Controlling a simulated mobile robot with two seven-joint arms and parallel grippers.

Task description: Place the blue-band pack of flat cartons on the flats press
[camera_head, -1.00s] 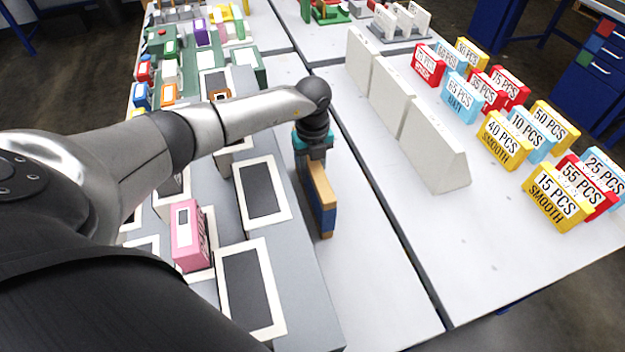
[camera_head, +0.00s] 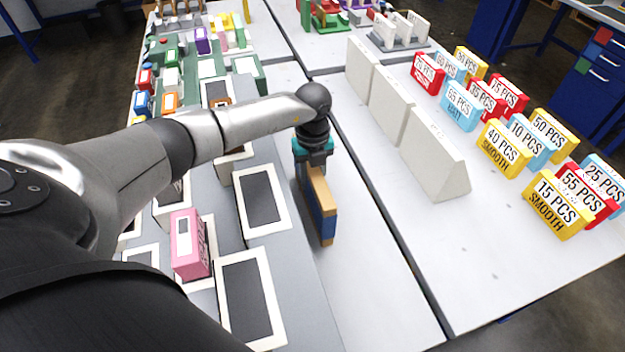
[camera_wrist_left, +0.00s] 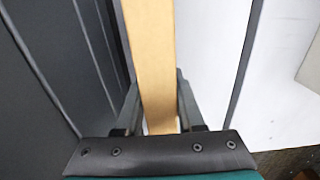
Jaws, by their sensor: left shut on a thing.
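A flat tan pack with a blue band (camera_head: 327,222) hangs upright on its edge from my left gripper (camera_head: 314,165). The gripper is shut on it. In the left wrist view the tan edge of the pack (camera_wrist_left: 152,60) runs between the two fingers (camera_wrist_left: 158,110). The pack is over the white table strip just right of the grey stepped unit. I cannot tell which thing in view is the flats press. My right gripper is not in view.
The grey stepped unit (camera_head: 292,290) has white-framed dark pads (camera_head: 262,200) and a pink box (camera_head: 188,245). White upright dividers (camera_head: 433,160) and several labelled red, blue and yellow boxes (camera_head: 558,205) stand on the right table. The white table strip (camera_head: 375,290) ahead is clear.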

